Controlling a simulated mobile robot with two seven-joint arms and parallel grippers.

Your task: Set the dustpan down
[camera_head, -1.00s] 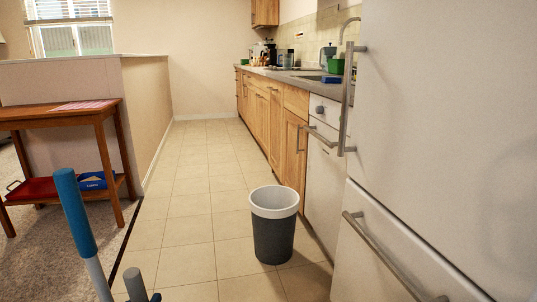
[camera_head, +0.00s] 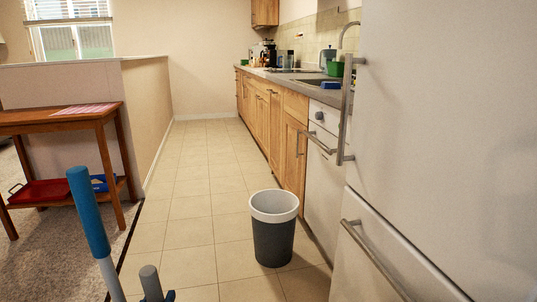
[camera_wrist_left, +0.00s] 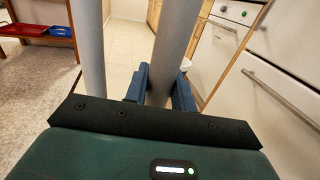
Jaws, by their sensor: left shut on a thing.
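My left gripper (camera_wrist_left: 163,88) has its blue fingers shut around a grey pole (camera_wrist_left: 177,38) in the left wrist view. I take this pole to be the dustpan's handle; its rounded grey top (camera_head: 149,274) shows at the bottom of the head view, beside a blue finger. The pan itself is out of view. A second grey pole (camera_wrist_left: 92,45) stands left of the gripper, outside the fingers. In the head view, a pole with a blue grip (camera_head: 87,208) rises left of the held handle, leaning slightly. My right gripper is not in view.
A grey bin with a white rim (camera_head: 274,237) stands on the tiles ahead. The white fridge (camera_head: 440,130) and cabinets (camera_head: 268,107) line the right. A wooden table (camera_head: 55,118) with a red tray (camera_head: 42,192) stands left on carpet. The tiled aisle is clear beyond the bin.

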